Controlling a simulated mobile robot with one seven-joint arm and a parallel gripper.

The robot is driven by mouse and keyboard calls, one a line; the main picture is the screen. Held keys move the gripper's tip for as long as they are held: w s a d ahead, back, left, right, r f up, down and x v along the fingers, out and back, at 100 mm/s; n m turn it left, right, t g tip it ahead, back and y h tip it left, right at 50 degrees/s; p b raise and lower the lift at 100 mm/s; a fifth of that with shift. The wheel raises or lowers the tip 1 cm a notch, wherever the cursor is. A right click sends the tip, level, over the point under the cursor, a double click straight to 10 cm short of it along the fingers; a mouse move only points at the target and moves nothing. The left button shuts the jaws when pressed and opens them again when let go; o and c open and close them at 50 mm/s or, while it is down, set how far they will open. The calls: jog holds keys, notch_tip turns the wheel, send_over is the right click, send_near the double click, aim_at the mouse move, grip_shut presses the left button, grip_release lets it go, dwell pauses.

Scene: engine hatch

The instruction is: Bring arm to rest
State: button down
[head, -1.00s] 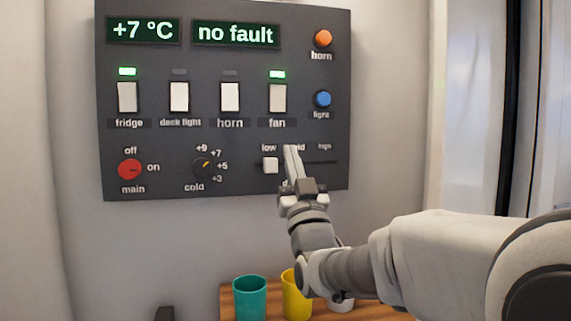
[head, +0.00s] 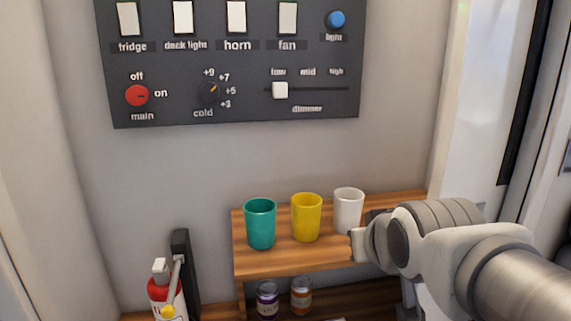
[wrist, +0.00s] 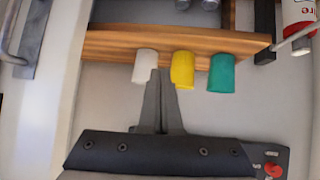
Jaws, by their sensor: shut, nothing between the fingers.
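My gripper (wrist: 160,74) shows in the wrist view with its two grey fingers together and nothing between them. The fingertips overlap the lower end of the white cup in that picture; I cannot tell the gap between them. In the head view my arm is folded low at the right, beside the wooden shelf (head: 290,261), and the fingers cannot be made out clearly. The control panel (head: 240,65) is on the wall at the upper left, clear of my arm. The dimmer slider (head: 280,90) is at its low end.
On the shelf stand a teal cup (head: 260,224), a yellow cup (head: 306,218) and a white cup (head: 348,209), the white one nearest my arm. Jars (head: 267,300) are below. A fire extinguisher (head: 165,295) is at the lower left. The wall below the panel is clear.

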jog(key=s+d+f+g+p, duration=0.1)
jog(key=s+f+g, duration=0.2)
jog(key=s, duration=0.4)
jog(key=s+d+f+g+p, duration=0.1)
jog(key=s+f+g, duration=0.1)
jog(key=s, duration=0.4)
notch_tip(320, 180, up, 15)
jog(key=p, duration=1.4)
jog(key=shift+f+m, duration=0.2)
jog(key=shift+m, duration=0.2)
jog(key=shift+w+d, duration=0.1)
jog(key=shift+d, duration=0.05)
